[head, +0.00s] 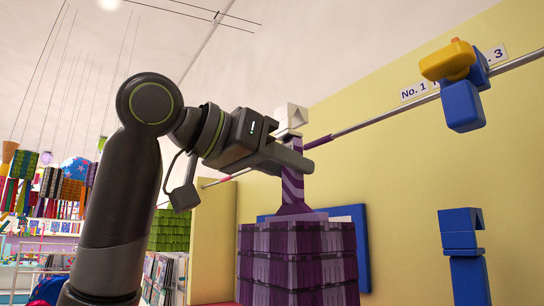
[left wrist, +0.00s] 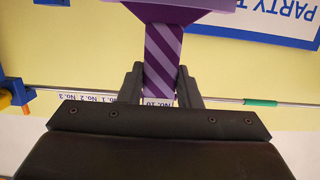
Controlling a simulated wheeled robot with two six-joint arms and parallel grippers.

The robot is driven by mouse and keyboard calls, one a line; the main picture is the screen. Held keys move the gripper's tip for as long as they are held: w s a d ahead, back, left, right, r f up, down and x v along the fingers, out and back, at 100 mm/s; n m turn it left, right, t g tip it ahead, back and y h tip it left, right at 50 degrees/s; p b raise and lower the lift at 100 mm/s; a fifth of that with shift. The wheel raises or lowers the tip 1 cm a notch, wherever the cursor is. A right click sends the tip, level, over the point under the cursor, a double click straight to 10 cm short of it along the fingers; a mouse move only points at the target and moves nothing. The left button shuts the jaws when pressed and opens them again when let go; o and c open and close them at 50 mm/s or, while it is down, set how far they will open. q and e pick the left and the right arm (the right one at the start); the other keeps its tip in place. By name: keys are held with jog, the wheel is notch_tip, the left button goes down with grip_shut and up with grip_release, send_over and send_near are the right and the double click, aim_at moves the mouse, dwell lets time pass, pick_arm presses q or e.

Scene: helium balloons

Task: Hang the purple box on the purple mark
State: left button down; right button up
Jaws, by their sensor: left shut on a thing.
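The purple box (head: 297,262) hangs upright in the head view below a purple striped strap (head: 293,188). My left gripper (head: 296,158) is shut on this strap, above the box. In the left wrist view the strap (left wrist: 162,55) passes between the two fingers (left wrist: 160,88), with the box's purple edge at the top. A purple band (head: 319,142) lies along the line of the rod just right of the gripper; it looks like the purple mark, but part is hidden. Whether the strap touches the rod cannot be told. My right gripper is out of view.
A metal rod (head: 400,112) runs along the yellow wall (head: 400,180). A yellow and blue object (head: 462,105) is at its right part, with another blue one (head: 464,270) below. The rod has a green section (left wrist: 260,102). A blue-edged board (head: 362,240) is behind the box.

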pick_arm(q)
jog(key=shift+w+d, duration=0.15)
jog(key=shift+d, duration=0.05)
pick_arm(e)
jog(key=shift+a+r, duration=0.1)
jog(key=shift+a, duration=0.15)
pick_arm(q)
jog(key=shift+w, duration=0.1)
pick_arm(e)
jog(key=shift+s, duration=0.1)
pick_arm(q)
jog(key=shift+d, duration=0.2)
jog(key=shift+w+d, duration=0.2)
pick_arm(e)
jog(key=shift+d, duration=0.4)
